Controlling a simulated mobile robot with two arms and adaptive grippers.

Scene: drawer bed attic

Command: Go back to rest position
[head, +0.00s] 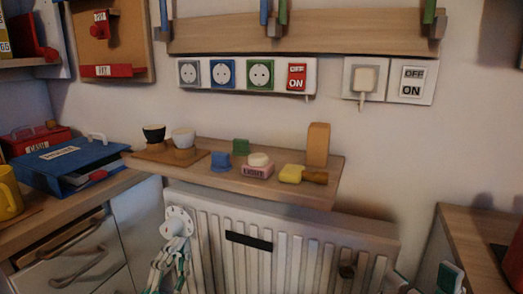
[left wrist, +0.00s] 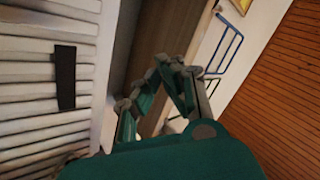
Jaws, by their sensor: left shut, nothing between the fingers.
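My left gripper (head: 175,246) is at the lower left of the head view, in front of the left end of the white radiator. Its white and green finger links are close together. In the left wrist view the same gripper (left wrist: 172,66) shows green with grey joints, its fingers meeting at the tips with nothing between them. The radiator with its dark slot (left wrist: 65,77) is to the left there. A green and white part at the bottom right edge of the head view looks like my right gripper (head: 448,278); its fingers cannot be made out.
A wooden shelf (head: 225,180) above the radiator (head: 290,250) bears cups, blocks and a yellow-headed tool. Another desk (head: 475,225) is at right. Sockets and switches line the wall.

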